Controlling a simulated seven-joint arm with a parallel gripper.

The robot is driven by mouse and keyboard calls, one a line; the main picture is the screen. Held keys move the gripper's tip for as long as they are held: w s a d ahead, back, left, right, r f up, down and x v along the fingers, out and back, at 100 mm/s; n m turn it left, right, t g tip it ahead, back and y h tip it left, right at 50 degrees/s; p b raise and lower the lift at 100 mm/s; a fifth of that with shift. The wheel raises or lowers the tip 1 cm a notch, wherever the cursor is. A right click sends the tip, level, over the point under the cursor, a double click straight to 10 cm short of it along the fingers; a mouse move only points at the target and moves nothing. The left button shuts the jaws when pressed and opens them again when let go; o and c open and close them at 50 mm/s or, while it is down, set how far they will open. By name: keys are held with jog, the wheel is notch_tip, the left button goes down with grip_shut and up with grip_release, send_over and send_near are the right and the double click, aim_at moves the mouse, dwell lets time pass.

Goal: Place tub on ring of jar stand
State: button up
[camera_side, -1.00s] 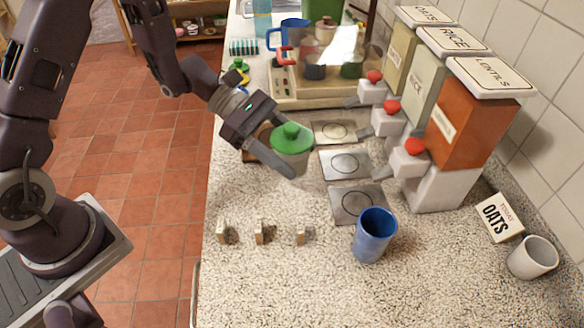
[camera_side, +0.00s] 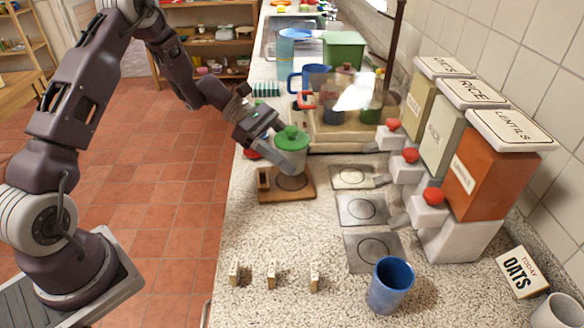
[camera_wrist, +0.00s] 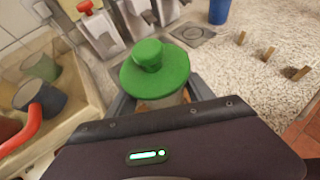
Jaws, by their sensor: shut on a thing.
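The tub (camera_side: 290,159), a pale, see-through container with a green knobbed lid (camera_side: 291,137), is upright in my gripper (camera_side: 284,152). One finger lies across its near side; the other is hidden in the side view. In the wrist view the green lid (camera_wrist: 155,68) covers most of the tub, with grey fingers on both sides. The jar stand (camera_side: 264,187) is a wooden board with a dark ring marked on it. The ring shows just below the tub. The tub appears to hang above it, though the exact gap cannot be told.
Grey plates with rings (camera_side: 362,209) lie right of the stand, below the dispensers (camera_side: 428,212) with red knobs. A tray of containers (camera_side: 345,142) stands behind. A blue cup (camera_side: 389,285) and several small wooden blocks (camera_side: 272,275) are in front, with clear counter between.

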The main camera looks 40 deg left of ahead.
jog(key=shift+f, duration=1.75)
jog(key=shift+f, duration=0.1)
jog(key=o, duration=1.4)
